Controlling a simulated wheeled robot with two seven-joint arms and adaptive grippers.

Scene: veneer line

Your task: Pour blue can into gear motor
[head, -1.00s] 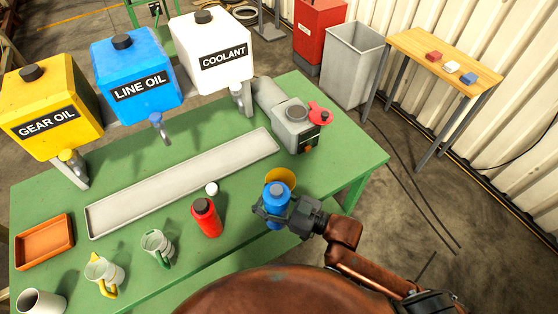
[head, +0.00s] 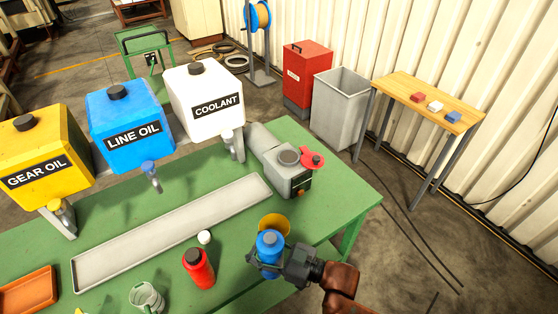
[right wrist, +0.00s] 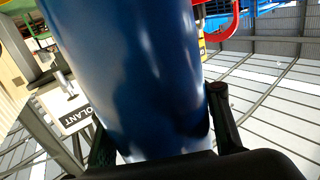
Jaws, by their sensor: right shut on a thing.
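The blue can (head: 269,245) is upright in my right gripper (head: 266,266), near the front right of the green table. My right gripper is shut around it. In the right wrist view the blue can (right wrist: 135,70) fills the middle between the fingers. The grey gear motor (head: 286,170) stands at the table's right rear, behind and apart from the can, with a red cap-like part (head: 312,160) on its right side. A yellow round object (head: 274,224) shows just behind the can, partly hidden by it. My left gripper is not in view.
A red bottle (head: 198,270) and a small white cap (head: 205,237) are left of the can. A long grey tray (head: 170,235) crosses the table. Yellow, blue and white tanks (head: 205,100) line the back. The table (head: 335,195) is clear right of the motor.

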